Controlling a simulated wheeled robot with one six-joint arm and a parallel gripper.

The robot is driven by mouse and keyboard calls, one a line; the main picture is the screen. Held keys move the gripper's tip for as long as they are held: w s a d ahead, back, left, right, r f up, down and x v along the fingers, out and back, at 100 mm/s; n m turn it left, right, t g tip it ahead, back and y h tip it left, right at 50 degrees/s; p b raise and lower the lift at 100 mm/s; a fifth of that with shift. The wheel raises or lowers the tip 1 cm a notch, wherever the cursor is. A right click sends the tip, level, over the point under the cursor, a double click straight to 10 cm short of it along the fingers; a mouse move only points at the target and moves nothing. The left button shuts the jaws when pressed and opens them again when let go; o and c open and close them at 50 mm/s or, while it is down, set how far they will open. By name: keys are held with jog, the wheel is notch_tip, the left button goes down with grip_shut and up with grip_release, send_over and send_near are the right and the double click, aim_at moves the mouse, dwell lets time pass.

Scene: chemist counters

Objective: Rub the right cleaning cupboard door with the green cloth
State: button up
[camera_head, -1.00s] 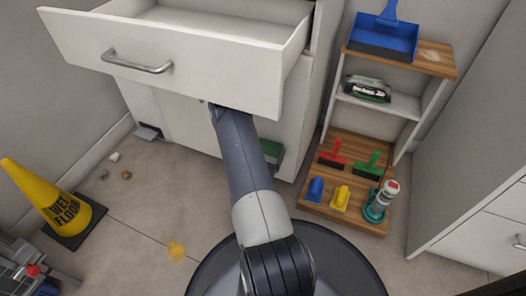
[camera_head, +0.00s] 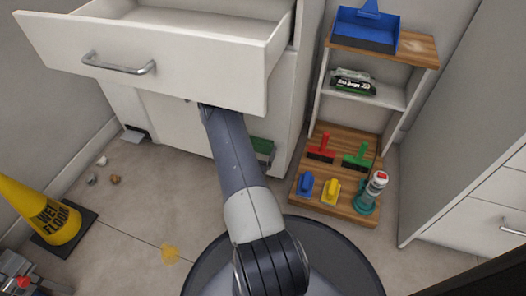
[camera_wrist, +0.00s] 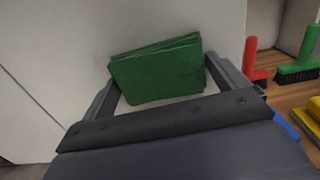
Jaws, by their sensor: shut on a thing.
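The green cloth (camera_wrist: 158,70) is a folded pad between the two fingers of my gripper (camera_wrist: 165,85) in the wrist view. My gripper is shut on it. The cloth (camera_head: 262,147) also shows to the right of my arm in the head view; my fingers are hidden there behind my arm and the drawer. The white cupboard door (camera_head: 172,130) is under the open drawer, and a pale panel (camera_wrist: 75,45) fills the area behind the cloth in the wrist view. The cloth is close to this panel; I cannot tell whether it touches.
The open drawer (camera_head: 165,50) overhangs my arm. A wooden shelf (camera_head: 418,48) with brushes and a bottle (camera_head: 371,190) stands to the right. A yellow wet-floor cone (camera_head: 45,215) stands at left. Small debris (camera_head: 102,160) and a yellow stain (camera_head: 170,254) are on the floor.

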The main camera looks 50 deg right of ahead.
jog(key=w+a, duration=0.3)
jog(key=w, duration=0.4)
jog(key=shift+w, duration=0.35)
dwell(0.4)
jog(key=shift+a, duration=0.1)
jog(key=v, duration=0.6)
jog(key=shift+r, duration=0.1)
dwell(0.4)
jog(key=shift+v, duration=1.45)
jog(key=shift+r, duration=0.1)
